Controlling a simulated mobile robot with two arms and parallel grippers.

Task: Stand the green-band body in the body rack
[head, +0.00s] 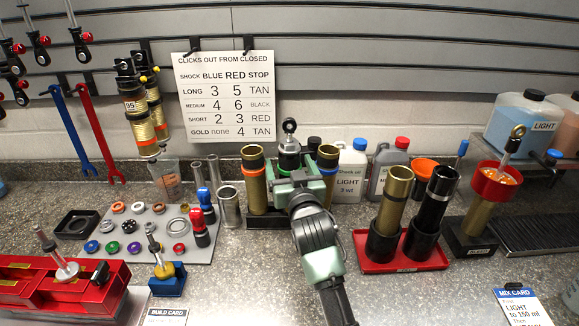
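The green-band body (289,147) is upright at the middle of the body rack (262,222), between two other bodies. A metal eyelet shows on its top. My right gripper (291,172) is right in front of it, over the rack, and hides its lower part. The gripper's housing covers its fingertips, so I cannot see whether they close on the body, nor whether its foot is seated. My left gripper is not in view.
A white bottle (350,181) and a grey bottle (389,165) stand just behind and right. A red tray (405,264) holding two tubes is to the right. A grey parts board (140,240) and a steel cylinder (229,207) are to the left.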

